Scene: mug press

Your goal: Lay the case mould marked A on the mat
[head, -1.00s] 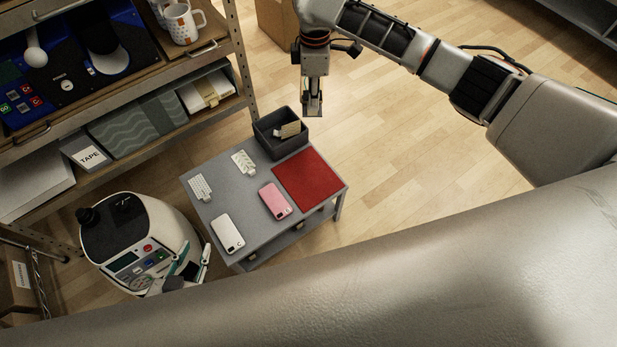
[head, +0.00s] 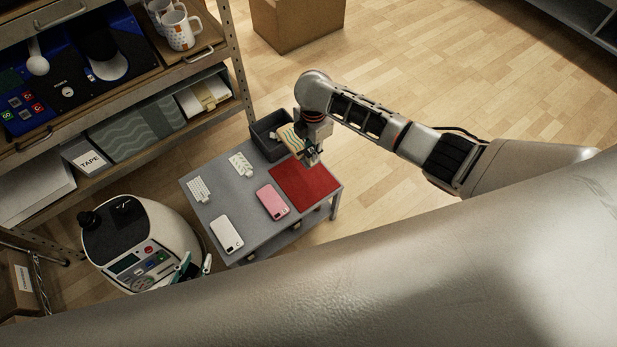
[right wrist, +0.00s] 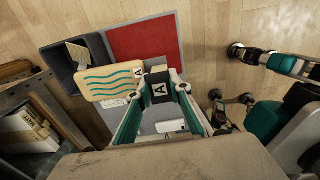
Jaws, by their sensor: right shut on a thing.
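The case mould marked A (right wrist: 110,83) is a pale tan plate with teal wavy lines. It also shows in the head view (head: 291,138). My right gripper (right wrist: 160,88) is shut on its dark end piece, which bears a white A label. In the head view the right gripper (head: 312,156) holds it above the table, between the dark bin and the red mat (head: 306,188). The mat is bare where it shows and also appears in the right wrist view (right wrist: 148,45). My left gripper (head: 197,261) is open and empty, low beside the table's left front corner.
On the grey table (head: 245,222) lie a pink phone case (head: 272,201), a white phone case (head: 226,233) and small white pieces (head: 200,188). The dark bin (head: 268,138) stands at its back edge. Shelves (head: 150,115) stand at the left.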

